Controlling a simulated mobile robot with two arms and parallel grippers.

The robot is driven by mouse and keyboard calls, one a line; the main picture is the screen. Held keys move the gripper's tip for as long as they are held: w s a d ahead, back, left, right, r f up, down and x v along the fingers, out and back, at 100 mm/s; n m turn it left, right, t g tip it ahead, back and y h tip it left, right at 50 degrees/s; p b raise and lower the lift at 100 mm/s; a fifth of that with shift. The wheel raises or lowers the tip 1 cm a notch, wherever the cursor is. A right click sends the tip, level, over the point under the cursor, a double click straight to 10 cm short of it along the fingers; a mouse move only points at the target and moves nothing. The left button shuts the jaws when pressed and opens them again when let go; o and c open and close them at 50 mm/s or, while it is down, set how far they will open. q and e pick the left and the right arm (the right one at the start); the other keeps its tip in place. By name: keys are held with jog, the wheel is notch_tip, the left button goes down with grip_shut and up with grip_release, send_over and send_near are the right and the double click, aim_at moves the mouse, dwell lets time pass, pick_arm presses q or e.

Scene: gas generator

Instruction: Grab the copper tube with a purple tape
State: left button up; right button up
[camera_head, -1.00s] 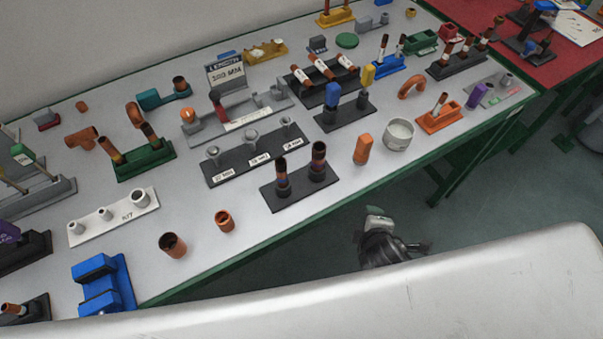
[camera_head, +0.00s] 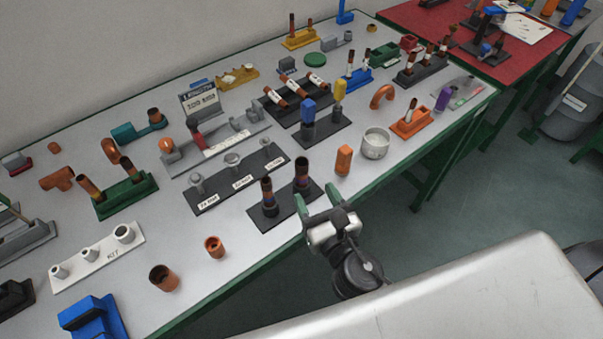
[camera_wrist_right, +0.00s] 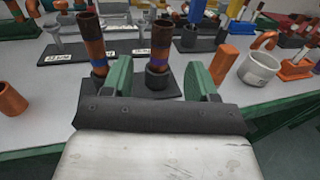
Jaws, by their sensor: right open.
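Two upright copper tubes stand in dark sockets on a black base (camera_head: 265,222) near the table's front edge. The right tube (camera_head: 302,172) also shows in the right wrist view (camera_wrist_right: 161,40), with a purple band low on it. My right gripper (camera_head: 317,199) is open and empty, just in front of the base. In the right wrist view its green fingers (camera_wrist_right: 160,72) spread on either side of the right tube, which appears beyond them. My left gripper is out of view.
An orange block (camera_head: 344,160) and a grey cup (camera_head: 375,144) stand to the right of the base. Labelled grey posts on a dark plate (camera_head: 212,200) lie behind. Two short copper rings (camera_head: 164,278) (camera_head: 214,247) are at left.

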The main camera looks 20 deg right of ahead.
aim_at(304, 173)
jog(key=w, duration=0.4)
jog(key=shift+a+p, duration=0.15)
jog(key=shift+p, duration=0.2)
jog(key=shift+w+r, duration=0.2)
jog(key=shift+w, duration=0.35)
jog(key=w+p, duration=0.1)
jog(key=w, duration=0.3)
jog(key=shift+w+a, duration=0.2)
jog(key=shift+s, duration=0.1)
jog(key=shift+c, duration=0.3)
jog(key=c, duration=1)
